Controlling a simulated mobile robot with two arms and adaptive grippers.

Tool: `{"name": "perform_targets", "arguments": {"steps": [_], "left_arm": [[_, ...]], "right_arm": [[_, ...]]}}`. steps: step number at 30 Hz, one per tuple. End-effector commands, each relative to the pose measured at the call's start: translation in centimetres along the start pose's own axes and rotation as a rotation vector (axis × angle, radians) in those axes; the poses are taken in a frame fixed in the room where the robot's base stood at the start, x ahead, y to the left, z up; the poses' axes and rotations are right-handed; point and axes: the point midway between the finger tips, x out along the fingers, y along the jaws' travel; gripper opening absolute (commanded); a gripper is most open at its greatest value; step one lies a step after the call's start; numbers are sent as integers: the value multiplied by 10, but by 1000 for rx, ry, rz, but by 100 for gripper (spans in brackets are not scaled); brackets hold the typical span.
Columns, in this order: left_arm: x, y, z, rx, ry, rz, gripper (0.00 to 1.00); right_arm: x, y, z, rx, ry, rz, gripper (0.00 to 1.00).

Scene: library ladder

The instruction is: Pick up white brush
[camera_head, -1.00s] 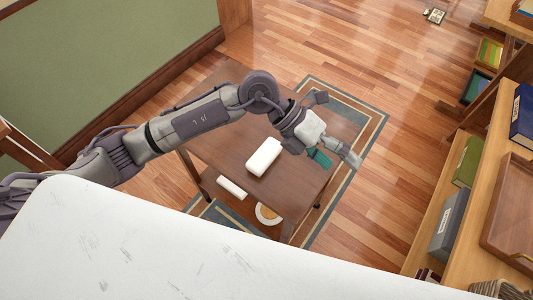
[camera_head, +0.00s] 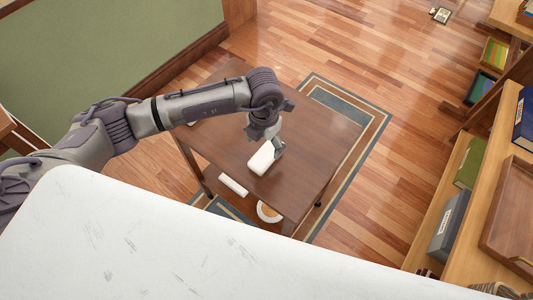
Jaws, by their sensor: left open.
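A white block-like thing (camera_head: 261,160), probably the white brush, lies on the brown wooden table (camera_head: 310,165). No bristles can be made out. My left gripper (camera_head: 276,147) points down at the upper right end of the white thing. It is open, with a finger beside that end; the picture does not show whether they touch. The other finger is hard to make out. My right gripper is not in view.
A smaller white bar (camera_head: 233,185) and a round white-rimmed thing (camera_head: 269,212) show below the table's near edge. A shelf unit (camera_head: 452,215) with books and boxes stands at the right. A large white surface (camera_head: 180,245) fills the foreground. The table's right part is clear.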

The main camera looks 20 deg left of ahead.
Motion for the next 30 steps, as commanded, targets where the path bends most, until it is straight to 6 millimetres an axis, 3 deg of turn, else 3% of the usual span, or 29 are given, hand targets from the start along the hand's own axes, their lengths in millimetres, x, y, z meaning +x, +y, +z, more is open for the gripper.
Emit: {"name": "perform_targets", "arguments": {"steps": [12, 21, 30], "left_arm": [[49, -7, 2, 0, 1, -2, 83], [54, -6, 2, 1, 0, -1, 82], [53, -6, 2, 1, 0, -1, 32]], "right_arm": [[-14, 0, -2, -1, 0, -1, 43], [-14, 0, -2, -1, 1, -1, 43], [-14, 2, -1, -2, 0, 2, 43]]}}
